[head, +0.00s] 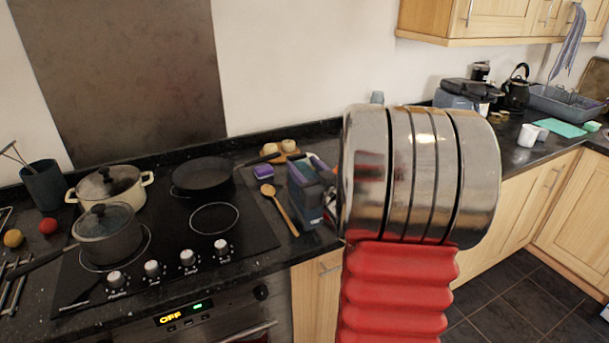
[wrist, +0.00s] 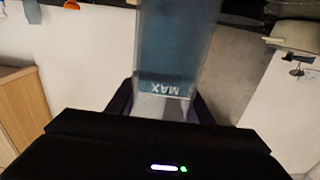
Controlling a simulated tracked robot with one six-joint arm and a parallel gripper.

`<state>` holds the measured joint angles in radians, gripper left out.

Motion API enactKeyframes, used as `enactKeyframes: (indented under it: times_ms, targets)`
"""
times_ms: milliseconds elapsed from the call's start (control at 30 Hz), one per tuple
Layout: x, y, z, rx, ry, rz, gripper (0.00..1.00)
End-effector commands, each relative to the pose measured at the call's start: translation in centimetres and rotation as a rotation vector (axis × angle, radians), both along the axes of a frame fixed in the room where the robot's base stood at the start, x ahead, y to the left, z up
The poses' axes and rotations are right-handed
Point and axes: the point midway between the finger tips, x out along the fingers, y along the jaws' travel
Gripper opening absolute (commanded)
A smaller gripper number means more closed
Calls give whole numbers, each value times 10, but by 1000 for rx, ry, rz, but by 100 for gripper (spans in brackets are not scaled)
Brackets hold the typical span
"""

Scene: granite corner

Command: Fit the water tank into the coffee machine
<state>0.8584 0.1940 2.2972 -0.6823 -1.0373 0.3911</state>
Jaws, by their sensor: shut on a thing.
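The water tank (wrist: 172,60) fills the upper middle of the wrist view. It is clear, tinted blue, and its MAX mark reads upside down. My gripper (wrist: 163,104) has dark fingers on both sides of the tank near that mark and is shut on it. The tank's far end runs out of the picture. In the head view my red and metal arm stands in front, so I cannot make out the gripper clearly. A blue-grey appliance with a black top (head: 457,96), likely the coffee machine, stands on the counter at the back right, partly behind my arm.
The hob (head: 170,245) carries pots and a pan (head: 203,172). A kettle (head: 517,90) and dish rack (head: 563,103) are at the right.

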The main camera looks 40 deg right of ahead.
Motion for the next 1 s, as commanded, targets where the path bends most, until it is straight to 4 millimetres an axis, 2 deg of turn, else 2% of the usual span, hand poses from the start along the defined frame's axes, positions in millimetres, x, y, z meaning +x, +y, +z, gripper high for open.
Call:
enactKeyframes:
  times_ms: [233,633,667,900,1000]
  targets:
    - [0,0,-20,-1,-5,0,0]
    - [0,0,-22,-2,-5,0,0]
    - [0,0,-25,0,0,0,47]
    - [0,0,-24,0,0,-1,64]
    - [0,0,-24,0,0,-1,65]
